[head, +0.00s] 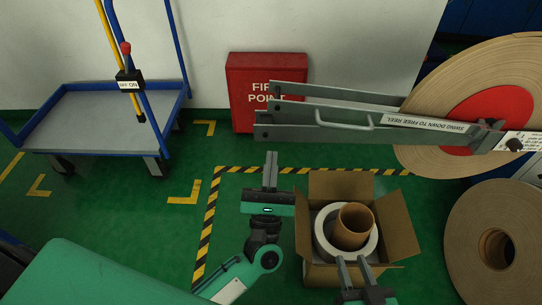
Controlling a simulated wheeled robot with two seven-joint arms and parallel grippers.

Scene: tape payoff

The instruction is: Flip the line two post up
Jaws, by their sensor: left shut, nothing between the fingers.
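A dark switch box (130,81) with a red-tipped lever (126,50) sits on a slanted yellow-and-blue post at the left, in front of the blue cart. The lever points up in the picture; its small white label is too small to read surely. I cannot tell whether this is the line two post. My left gripper (270,158) is shut and empty, fingers pointing away from me, right of the post and well apart from it. My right gripper (351,259) has its fingers apart at the cardboard box's near edge, with nothing seen between them.
The open cardboard box (387,212) holds a white roll (323,238) and a brown core (354,227). Grey swing arms (320,133) and a large tape reel (435,95) stand right, another reel (496,245) below. A red fire point box (258,72) stands by the wall. Green floor lies clear left of my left gripper.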

